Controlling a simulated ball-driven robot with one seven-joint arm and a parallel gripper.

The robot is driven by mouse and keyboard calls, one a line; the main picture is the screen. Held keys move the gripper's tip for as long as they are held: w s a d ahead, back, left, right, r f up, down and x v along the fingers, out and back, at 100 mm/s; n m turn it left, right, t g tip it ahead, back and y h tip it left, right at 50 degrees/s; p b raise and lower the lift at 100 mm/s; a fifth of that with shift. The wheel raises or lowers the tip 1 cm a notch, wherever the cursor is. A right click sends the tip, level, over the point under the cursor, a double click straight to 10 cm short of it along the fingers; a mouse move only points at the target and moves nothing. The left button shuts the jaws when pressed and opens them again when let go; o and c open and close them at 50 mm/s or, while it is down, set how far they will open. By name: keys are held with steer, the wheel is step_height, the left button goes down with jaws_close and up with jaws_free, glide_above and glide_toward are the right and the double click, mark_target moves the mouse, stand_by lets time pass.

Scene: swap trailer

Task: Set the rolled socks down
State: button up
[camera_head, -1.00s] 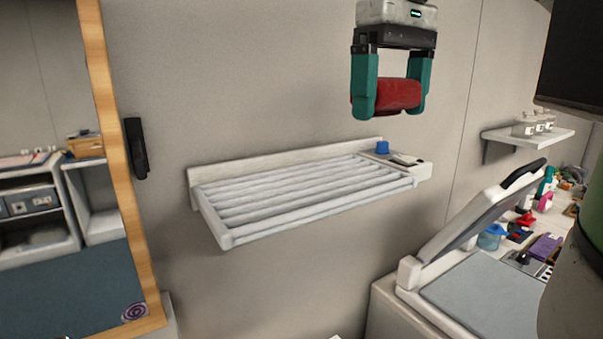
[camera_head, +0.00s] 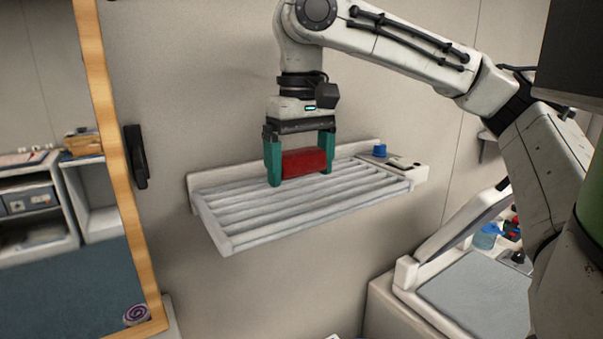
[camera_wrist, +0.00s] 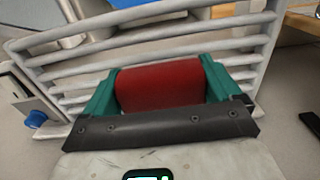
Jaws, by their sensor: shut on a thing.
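The rolled socks are a dark red roll (camera_head: 304,163) held crosswise between the two green fingers of my gripper (camera_head: 300,170). My gripper points down and is shut on them. In the head view they are over the middle of the white slatted rack (camera_head: 230,243) on the wall. I cannot tell whether they touch the slats. In the wrist view the red roll (camera_wrist: 160,86) lies between the fingers (camera_wrist: 158,90), with the rack's slats (camera_wrist: 60,58) behind it.
A blue knob (camera_head: 379,151) stands at the rack's right end. A wood-framed mirror or opening (camera_head: 120,180) is at left, with a black handle (camera_head: 136,156) beside it. A machine with a raised lid (camera_head: 440,250) stands lower right. The rack's visible slats are bare.

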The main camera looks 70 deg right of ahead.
mark_target(302, 148)
steer(key=shift+f, duration=1.15)
steer(key=shift+s+f, duration=0.1)
steer(key=shift+f, duration=0.15)
steer(key=o, duration=0.7)
steer(key=shift+r, duration=0.1)
step_height(302, 148, up, 12)
steer(key=shift+r, duration=0.2)
